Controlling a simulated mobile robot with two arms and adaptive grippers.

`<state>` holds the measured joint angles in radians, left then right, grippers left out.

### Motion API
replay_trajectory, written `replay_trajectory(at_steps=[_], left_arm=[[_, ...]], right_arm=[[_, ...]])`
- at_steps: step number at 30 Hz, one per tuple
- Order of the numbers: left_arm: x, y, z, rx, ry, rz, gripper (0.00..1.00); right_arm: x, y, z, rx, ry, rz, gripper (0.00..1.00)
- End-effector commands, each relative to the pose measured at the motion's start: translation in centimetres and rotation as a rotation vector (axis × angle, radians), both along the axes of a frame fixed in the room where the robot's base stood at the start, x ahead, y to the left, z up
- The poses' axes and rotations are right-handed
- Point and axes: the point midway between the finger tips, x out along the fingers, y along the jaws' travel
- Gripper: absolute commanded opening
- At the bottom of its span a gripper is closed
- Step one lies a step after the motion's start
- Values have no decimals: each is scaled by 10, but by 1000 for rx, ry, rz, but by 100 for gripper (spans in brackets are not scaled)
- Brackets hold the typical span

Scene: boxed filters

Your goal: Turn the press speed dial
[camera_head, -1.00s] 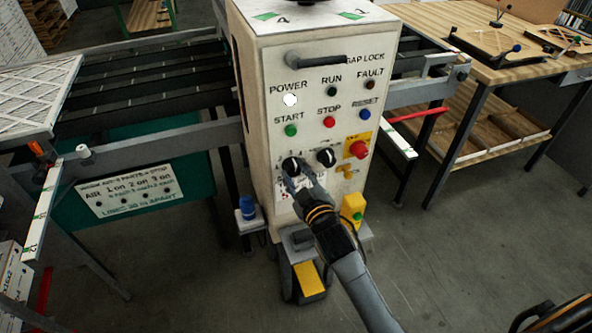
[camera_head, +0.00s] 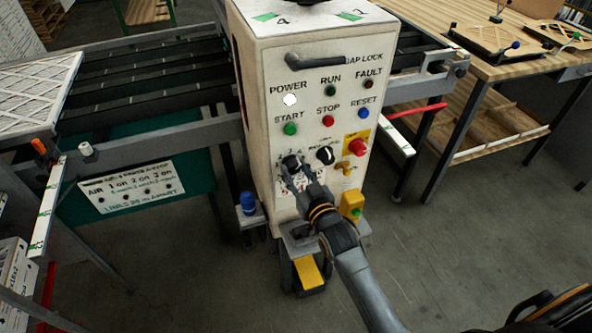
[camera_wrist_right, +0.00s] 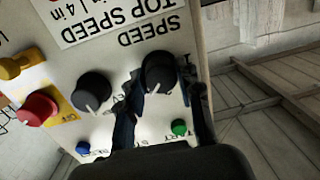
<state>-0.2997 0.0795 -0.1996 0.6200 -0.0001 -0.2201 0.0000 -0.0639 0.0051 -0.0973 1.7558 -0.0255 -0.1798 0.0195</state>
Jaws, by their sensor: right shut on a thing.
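The press speed dial (camera_head: 292,162) is a black round knob, low and left on the front of the white control cabinet (camera_head: 275,60). My right gripper (camera_head: 288,176) reaches it from below, with its fingers at the dial. In the right wrist view the dial (camera_wrist_right: 159,70) sits between the two dark fingers of my right gripper (camera_wrist_right: 163,92), which is shut on it. "SPEED" lettering shows beside the dial there. The fingers partly hide the dial's scale. My left gripper is not in view.
A second black dial (camera_head: 326,155) is close to the right. Green start (camera_head: 290,129), red stop (camera_head: 328,120) and blue reset buttons are above. A red knob (camera_head: 358,147) on a yellow plate is farther right. A yellow pedal (camera_head: 309,272) is below.

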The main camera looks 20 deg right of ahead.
Motion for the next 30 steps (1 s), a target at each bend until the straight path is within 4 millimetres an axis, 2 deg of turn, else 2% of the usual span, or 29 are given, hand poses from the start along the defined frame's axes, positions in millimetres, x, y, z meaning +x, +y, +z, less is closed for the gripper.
replay_trajectory(at_steps=[12,13,15,16,25,30], left_arm=[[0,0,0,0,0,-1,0],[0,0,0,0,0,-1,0],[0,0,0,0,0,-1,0],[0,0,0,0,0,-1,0],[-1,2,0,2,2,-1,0],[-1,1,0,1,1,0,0]], right_arm=[[0,0,-1,5,3,0,3],[0,0,-1,5,3,0,41],[0,0,-1,5,2,0,55],[0,0,-1,5,2,0,58],[-1,0,-1,5,1,0,58],[-19,-2,-1,5,3,0,58]])
